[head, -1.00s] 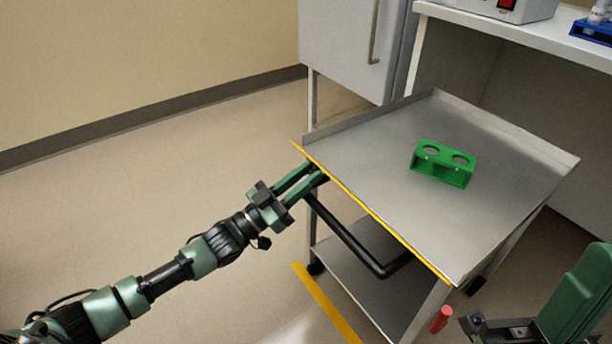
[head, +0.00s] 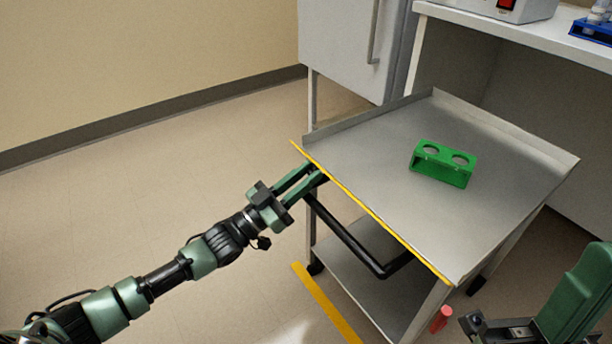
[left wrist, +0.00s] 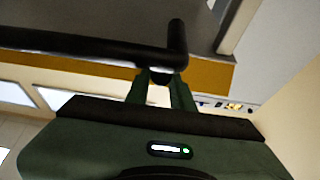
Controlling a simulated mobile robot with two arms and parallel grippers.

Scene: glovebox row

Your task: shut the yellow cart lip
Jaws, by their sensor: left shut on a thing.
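The cart's lip is a yellow strip (head: 375,217) along the near-left edge of the metal cart top (head: 370,150). In the left wrist view the lip (left wrist: 95,66) is a wide yellow-orange band behind a black bar. That bar is the cart's black handle (head: 345,238), which sticks out below the lip. My left gripper (head: 320,175) is at the handle's far end, beside the lip. In the left wrist view its fingers (left wrist: 160,78) are shut on the handle at its bend. The gripped spot is partly hidden by the fingers.
A green two-hole rack (head: 443,164) stands on the cart top. A red cylinder (head: 441,319) is near the cart's near leg. Yellow tape (head: 325,303) lies on the floor. A white cabinet (head: 350,45) and bench stand behind; the floor at left is clear.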

